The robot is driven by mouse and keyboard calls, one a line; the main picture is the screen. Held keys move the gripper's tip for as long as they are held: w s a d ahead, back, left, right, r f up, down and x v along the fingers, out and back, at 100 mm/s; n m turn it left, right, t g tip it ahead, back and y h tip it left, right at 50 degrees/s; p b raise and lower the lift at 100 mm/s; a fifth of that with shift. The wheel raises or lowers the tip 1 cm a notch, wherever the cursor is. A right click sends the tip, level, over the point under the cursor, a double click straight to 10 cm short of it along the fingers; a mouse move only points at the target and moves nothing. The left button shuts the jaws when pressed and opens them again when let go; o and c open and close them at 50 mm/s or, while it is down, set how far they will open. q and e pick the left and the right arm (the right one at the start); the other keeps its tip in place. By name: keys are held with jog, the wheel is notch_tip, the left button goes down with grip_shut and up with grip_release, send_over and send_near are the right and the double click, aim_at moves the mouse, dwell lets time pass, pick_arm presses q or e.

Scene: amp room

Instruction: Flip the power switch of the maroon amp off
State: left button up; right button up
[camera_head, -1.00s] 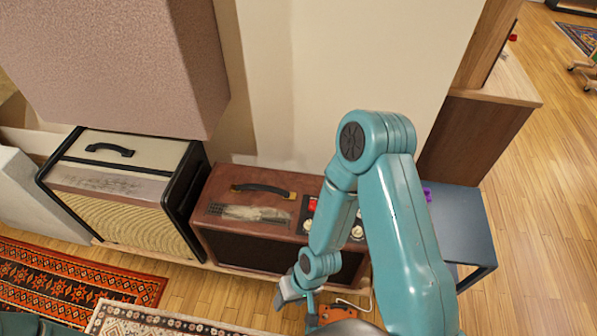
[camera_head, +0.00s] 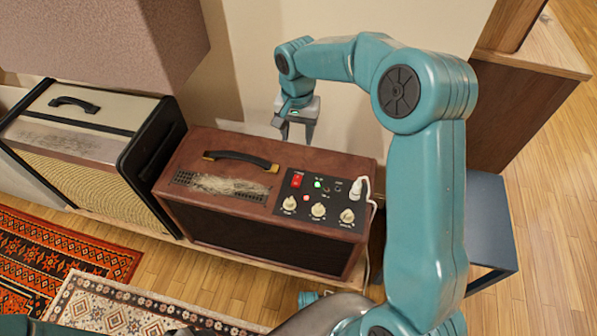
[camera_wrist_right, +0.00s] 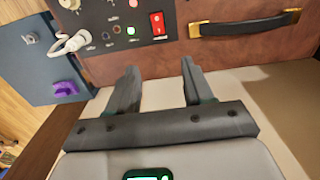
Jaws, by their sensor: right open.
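The red power switch (camera_head: 296,181) is on that panel beside a lit green light (camera_head: 317,184). In the right wrist view the red switch (camera_wrist_right: 157,23) is at the top, just beyond the fingers. My right gripper (camera_head: 297,135) is open and empty, pointing down behind the amp's rear edge, apart from the switch. Its two fingers are spread in the wrist view (camera_wrist_right: 160,68). My left gripper is not in view.
A white plug (camera_head: 358,188) and its cable sit at the panel's right side. A black handle (camera_head: 240,160) is left of the switch. A cream amp (camera_head: 90,140) stands left, a dark blue stool (camera_head: 485,220) right. The wall is close behind the gripper.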

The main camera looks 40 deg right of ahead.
aim_at(298, 176)
notch_tip(298, 176, down, 16)
jog(key=b, duration=0.3)
jog(key=shift+d+b, duration=0.1)
jog(key=shift+b, duration=0.25)
